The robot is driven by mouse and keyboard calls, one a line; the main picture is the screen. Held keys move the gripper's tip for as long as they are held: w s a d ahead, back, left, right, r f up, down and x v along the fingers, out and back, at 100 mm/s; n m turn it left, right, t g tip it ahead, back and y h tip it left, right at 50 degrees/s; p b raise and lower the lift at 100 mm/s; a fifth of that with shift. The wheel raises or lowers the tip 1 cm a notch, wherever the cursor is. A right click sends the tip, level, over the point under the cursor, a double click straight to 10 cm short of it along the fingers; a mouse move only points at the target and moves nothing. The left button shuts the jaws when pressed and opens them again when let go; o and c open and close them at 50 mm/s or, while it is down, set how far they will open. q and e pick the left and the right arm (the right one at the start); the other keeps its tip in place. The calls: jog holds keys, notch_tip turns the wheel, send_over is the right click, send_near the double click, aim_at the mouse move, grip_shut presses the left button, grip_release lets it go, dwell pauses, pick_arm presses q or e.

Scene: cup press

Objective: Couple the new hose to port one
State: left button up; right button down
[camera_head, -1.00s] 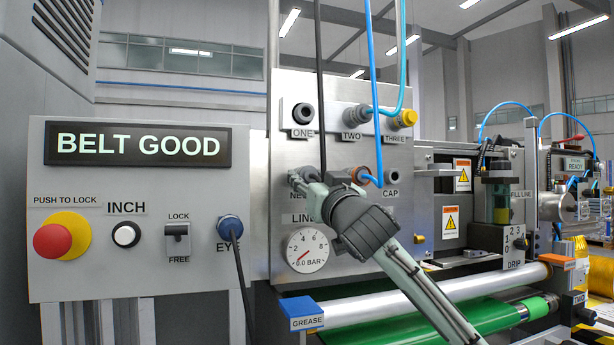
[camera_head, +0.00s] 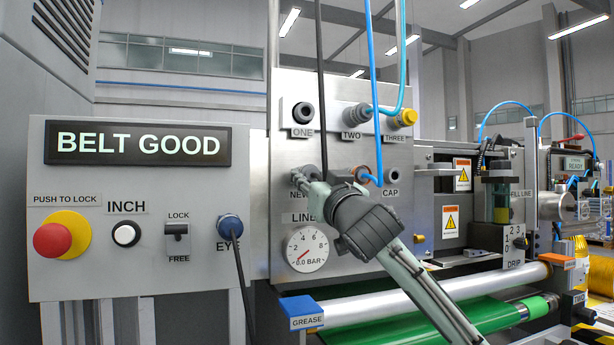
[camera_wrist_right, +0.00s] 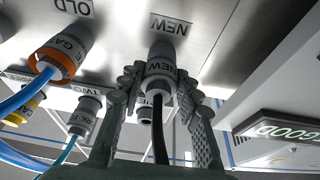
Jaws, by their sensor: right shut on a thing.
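The new hose's grey coupling, marked NEW (camera_wrist_right: 160,70), is between the fingers of my right gripper (camera_wrist_right: 160,98) in the right wrist view, by the NEW label. Its black hose (camera_wrist_right: 158,135) runs down there and hangs from above in the head view (camera_head: 320,80). In the head view my right gripper (camera_head: 322,190) covers most of the coupling. A grey metal stub (camera_head: 297,178) shows left of the gripper; I cannot tell whether the coupling touches it. Port one (camera_head: 303,112), a dark round fitting with an open front, is empty above its ONE label. My left gripper is out of view.
Port two (camera_head: 357,117) and yellow-collared port three (camera_head: 404,118) carry hoses. The old hose's orange-ringed coupling (camera_wrist_right: 60,58) with a blue hose is close left of my fingers. A gauge (camera_head: 307,249) reads about 0.0 BAR below. The blue hose crosses in front of the panel.

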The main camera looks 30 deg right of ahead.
jog(key=shift+s+a, duration=0.1)
jog(key=shift+s, duration=0.3)
jog(key=shift+s+a, duration=0.15)
jog(key=shift+s, duration=0.45)
jog(key=shift+s+a, duration=0.15)
jog(key=shift+s, duration=0.45)
jog(key=shift+s+b, duration=0.2)
jog(key=shift+b, duration=0.1)
jog(key=s+a+r+p, duration=0.1)
jog(key=s+r+p, duration=0.3)
jog(key=r, duration=0.9)
jog(key=shift+s+a+p, duration=0.3)
jog(key=shift+s, duration=0.9)
jog(key=shift+w, duration=0.1)
send_over(312, 174)
jog(key=s, duration=0.3)
jog(key=shift+a, duration=0.3)
